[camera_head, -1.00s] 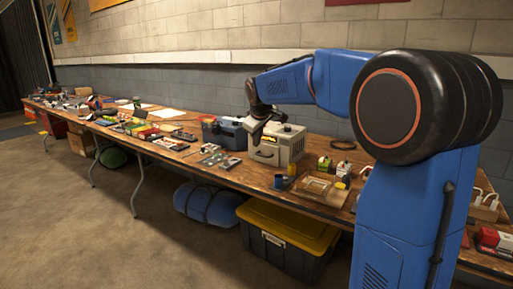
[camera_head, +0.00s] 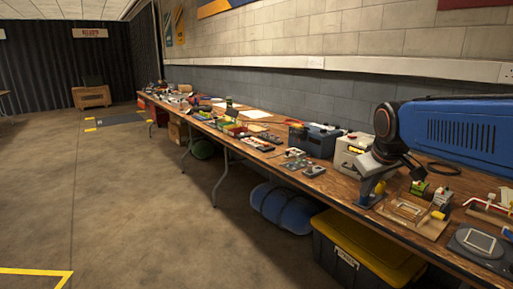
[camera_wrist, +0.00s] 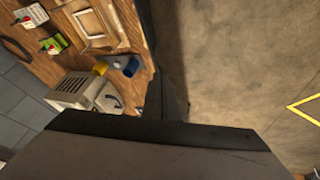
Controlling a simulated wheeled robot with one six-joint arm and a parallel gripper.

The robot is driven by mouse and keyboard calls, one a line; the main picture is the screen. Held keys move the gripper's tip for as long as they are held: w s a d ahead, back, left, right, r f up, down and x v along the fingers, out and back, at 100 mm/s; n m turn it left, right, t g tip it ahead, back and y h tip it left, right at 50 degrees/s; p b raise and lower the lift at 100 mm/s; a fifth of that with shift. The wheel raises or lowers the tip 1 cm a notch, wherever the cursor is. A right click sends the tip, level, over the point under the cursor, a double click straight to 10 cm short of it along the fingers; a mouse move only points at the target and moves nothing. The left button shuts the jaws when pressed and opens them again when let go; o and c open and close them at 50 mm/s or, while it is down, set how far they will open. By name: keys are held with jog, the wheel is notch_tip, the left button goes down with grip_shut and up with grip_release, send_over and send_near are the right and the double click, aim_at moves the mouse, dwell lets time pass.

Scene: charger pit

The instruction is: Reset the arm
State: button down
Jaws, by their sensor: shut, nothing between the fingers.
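My blue arm reaches in from the right in the head view. My gripper (camera_head: 372,168) hangs from its dark wrist over the front part of the workbench, beside the beige box and near a small blue cup (camera_head: 379,188). It is shut and empty. In the wrist view the dark gripper body (camera_wrist: 165,105) fills the lower middle, with the bench on the left and bare floor on the right. The fingertips are hard to make out in both views.
The long wooden workbench (camera_head: 340,190) is crowded: a beige box (camera_head: 350,150), a blue toolbox (camera_head: 314,139), a wooden frame tray (camera_head: 409,209), and a scale (camera_head: 478,245). Below stand a yellow-lidded bin (camera_head: 365,252) and a blue roll (camera_head: 284,207). The floor (camera_head: 130,200) at left is open.

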jog(key=s+f+m, duration=0.1)
jog(key=s+f, duration=0.3)
jog(key=s, duration=0.4)
jog(key=s+a+f+m, duration=0.1)
jog(key=s+f, duration=0.3)
jog(key=s, duration=0.4)
jog(key=s+a+f+m+g+y, duration=0.1)
jog(key=s+f, duration=0.4)
jog(key=s, duration=0.3)
jog(key=shift+m, duration=0.3)
